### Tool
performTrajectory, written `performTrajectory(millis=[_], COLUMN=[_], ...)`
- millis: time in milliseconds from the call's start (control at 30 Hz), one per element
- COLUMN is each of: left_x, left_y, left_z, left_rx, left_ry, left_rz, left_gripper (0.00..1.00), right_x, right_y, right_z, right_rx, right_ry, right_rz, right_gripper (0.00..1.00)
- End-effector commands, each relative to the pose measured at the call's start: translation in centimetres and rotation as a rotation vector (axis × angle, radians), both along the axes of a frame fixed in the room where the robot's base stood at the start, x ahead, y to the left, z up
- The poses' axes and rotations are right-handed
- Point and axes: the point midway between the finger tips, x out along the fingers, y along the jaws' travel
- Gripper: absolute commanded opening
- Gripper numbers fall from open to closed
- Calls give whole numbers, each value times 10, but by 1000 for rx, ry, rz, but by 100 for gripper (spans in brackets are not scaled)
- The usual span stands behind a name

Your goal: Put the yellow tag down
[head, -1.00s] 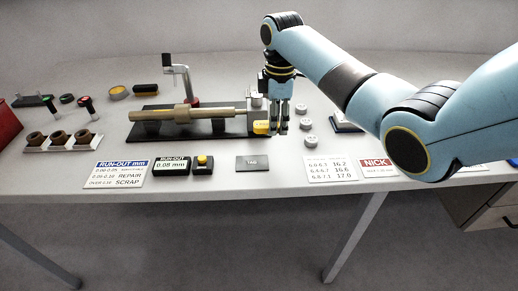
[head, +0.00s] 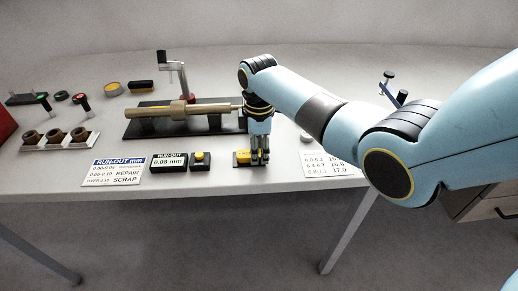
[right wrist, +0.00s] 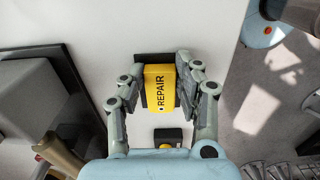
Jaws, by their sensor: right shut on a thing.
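The yellow tag (right wrist: 160,88), lettered REPAIR, is between the fingers of my right gripper (right wrist: 160,90) in the right wrist view. The gripper is shut on it. In the head view the tag (head: 242,157) shows just left of the fingertips of my right gripper (head: 257,160), low at the front of the table. The dark tag pad (right wrist: 147,58) lies under the tag, and its edges show around it. I cannot tell whether the tag touches the pad. My left gripper is not in view.
A black box with a yellow button (head: 200,160) stands just left of the tag. Left of it are the run-out display (head: 168,162) and the run-out card (head: 115,172). A shaft (head: 185,109) rests on a dark stand behind. A white number card (head: 325,165) lies to the right.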

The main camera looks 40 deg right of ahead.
Motion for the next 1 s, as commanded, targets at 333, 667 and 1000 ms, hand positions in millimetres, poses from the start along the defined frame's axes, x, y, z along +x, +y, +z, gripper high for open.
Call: performTrajectory(millis=[333,667,1000], left_x=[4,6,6], left_y=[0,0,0], left_z=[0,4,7], left_rx=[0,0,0], left_ry=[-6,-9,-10], left_rz=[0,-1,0], left_gripper=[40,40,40], right_x=[0,1,0], right_y=[0,-1,0], right_z=[-1,21,95], right_rx=[0,-1,-1], right_ry=[0,-2,-3], right_rz=[0,0,0], right_gripper=[56,56,56])
